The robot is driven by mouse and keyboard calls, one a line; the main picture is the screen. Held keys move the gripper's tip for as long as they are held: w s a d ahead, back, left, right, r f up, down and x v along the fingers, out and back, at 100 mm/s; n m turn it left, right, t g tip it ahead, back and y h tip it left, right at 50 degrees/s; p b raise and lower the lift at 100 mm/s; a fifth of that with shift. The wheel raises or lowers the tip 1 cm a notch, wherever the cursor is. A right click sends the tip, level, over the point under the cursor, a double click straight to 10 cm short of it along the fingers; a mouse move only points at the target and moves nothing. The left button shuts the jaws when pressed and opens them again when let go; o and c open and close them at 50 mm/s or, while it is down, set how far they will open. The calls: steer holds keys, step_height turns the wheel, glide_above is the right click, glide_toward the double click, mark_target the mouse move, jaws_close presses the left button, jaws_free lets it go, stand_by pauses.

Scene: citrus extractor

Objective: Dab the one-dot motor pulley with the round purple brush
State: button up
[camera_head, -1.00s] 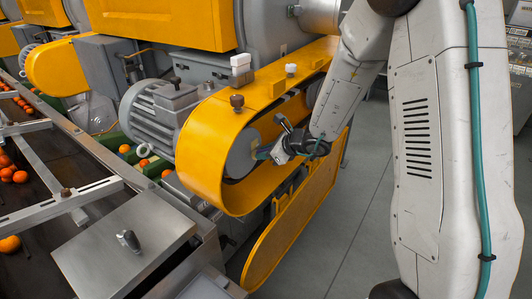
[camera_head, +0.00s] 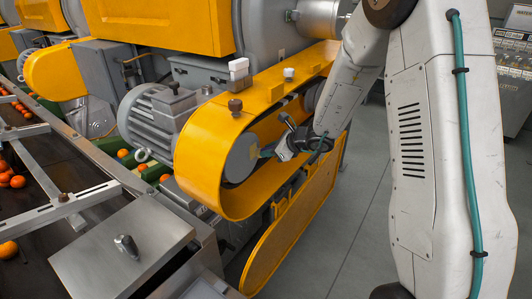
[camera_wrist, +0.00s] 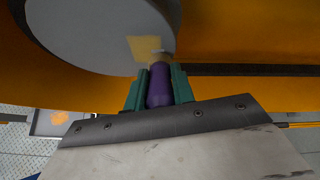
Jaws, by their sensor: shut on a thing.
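The motor pulley is a grey disc (camera_head: 241,158) inside the rounded end of the yellow belt guard. In the wrist view its flat face (camera_wrist: 85,30) fills the upper left, with a pale yellow square patch at its lower right edge. My gripper (camera_head: 266,152) is right beside the pulley face. Its teal fingers (camera_wrist: 159,82) are shut on the purple brush (camera_wrist: 160,87), which points at the pulley. The brush tip is at or very near the yellow patch; I cannot tell whether it touches. No dot mark is readable on the pulley.
The yellow belt guard (camera_head: 205,150) curves around the pulley, and its hinged cover (camera_head: 300,215) hangs open below. A grey motor (camera_head: 150,120) sits behind. A steel box (camera_head: 125,245) and a conveyor with oranges are at left. Grey floor (camera_head: 350,230) is clear between the guard and my arm.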

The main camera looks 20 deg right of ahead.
steer(key=shift+s+a, duration=0.55)
steer(key=shift+a, duration=0.3)
steer(key=shift+s+a, duration=0.55)
steer(key=shift+a, duration=0.3)
steer(key=shift+s+d, duration=0.9)
steer(key=shift+s, duration=0.3)
steer(key=shift+s+d, duration=0.9)
steer(key=shift+s, duration=0.3)
steer(key=shift+s, duration=0.1)
steer(key=shift+s+d, duration=0.85)
steer(key=shift+s, duration=0.3)
